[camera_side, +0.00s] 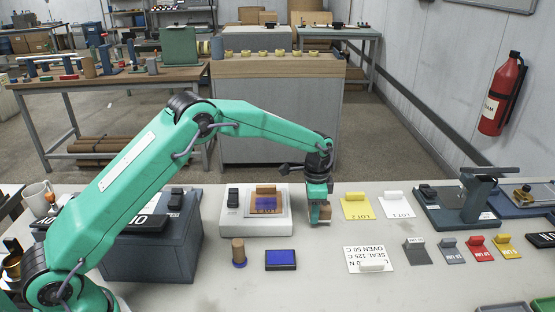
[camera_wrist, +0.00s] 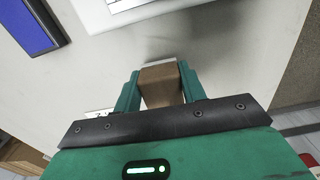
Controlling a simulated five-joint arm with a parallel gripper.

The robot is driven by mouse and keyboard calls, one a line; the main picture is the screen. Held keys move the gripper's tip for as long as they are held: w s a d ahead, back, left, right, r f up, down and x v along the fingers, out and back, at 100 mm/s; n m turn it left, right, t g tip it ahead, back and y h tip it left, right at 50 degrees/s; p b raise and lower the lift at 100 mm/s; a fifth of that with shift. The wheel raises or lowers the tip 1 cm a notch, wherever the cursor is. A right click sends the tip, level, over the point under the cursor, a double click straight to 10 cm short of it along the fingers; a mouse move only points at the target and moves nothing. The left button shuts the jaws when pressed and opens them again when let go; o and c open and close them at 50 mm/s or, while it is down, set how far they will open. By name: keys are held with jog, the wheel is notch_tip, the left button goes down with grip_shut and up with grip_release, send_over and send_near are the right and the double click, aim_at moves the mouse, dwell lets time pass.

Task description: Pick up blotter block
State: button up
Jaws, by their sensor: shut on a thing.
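The blotter block (camera_side: 324,213) is a small brown wooden block with a pale edge. In the wrist view the block (camera_wrist: 161,86) sits between the two green fingers, which touch it on both sides. My gripper (camera_side: 319,207) points down and is shut on it, just right of the white scale-like device. The fingers (camera_wrist: 160,92) hide part of the block's sides. I cannot tell for sure whether its underside touches the table.
A white device (camera_side: 280,223) bearing a purple-topped piece and a brown block stands left of my gripper. Yellow (camera_side: 357,210) and white cards lie to the right. Table between is clear.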

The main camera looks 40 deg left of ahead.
jog(key=r, duration=0.2)
jog(key=shift+s+d+r, duration=0.25)
jog(key=shift+d+r, duration=0.05)
jog(key=shift+d, duration=0.1)
jog(key=s+d+r, duration=0.6)
jog(key=d, duration=0.2)
jog(key=shift+s+d+r, duration=0.15)
jog(key=shift+s, duration=0.25)
